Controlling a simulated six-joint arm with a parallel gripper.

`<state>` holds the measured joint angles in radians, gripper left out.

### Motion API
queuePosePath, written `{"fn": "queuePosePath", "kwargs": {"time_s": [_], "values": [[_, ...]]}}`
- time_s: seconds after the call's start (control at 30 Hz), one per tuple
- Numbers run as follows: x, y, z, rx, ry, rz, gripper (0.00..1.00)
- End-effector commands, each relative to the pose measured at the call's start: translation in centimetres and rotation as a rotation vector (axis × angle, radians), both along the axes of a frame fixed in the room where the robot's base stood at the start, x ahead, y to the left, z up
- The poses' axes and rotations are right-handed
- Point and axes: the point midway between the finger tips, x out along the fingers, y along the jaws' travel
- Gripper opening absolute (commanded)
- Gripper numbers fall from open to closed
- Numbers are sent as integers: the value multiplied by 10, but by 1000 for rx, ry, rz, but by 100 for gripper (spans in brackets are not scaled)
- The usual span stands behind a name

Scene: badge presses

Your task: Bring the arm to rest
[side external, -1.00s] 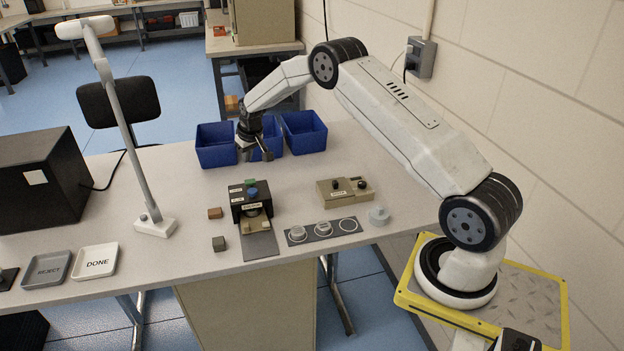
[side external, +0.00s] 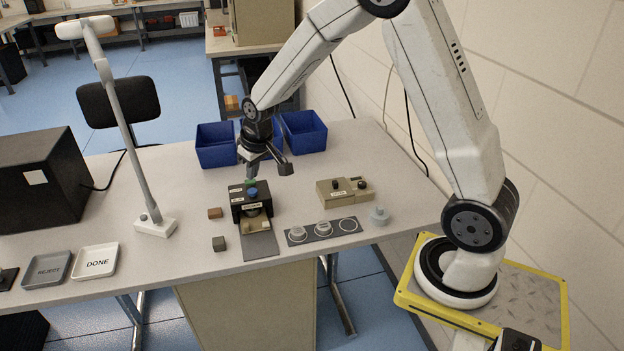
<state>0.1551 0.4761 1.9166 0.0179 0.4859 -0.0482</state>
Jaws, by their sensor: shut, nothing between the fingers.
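My gripper (side external: 268,170) is shut and empty. It hangs above the table just behind the black badge press (side external: 238,207), pointing down.
Three blue bins (side external: 216,152) stand behind the gripper. A beige box (side external: 333,194), a dark strip with round places (side external: 323,231) and a grey knobbed disc (side external: 380,217) lie right of the press. A lamp (side external: 155,225), REJECT tray (side external: 47,270) and DONE tray (side external: 97,262) are left.

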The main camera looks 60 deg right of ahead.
Motion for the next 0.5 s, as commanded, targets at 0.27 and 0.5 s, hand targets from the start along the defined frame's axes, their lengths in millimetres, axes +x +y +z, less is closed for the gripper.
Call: {"fn": "queuePosePath", "kwargs": {"time_s": [0.27, 0.5], "values": [[-74, 38, 12, 0, 11, 54, 0], [-140, 61, 12, 2, 23, 97, 0]]}}
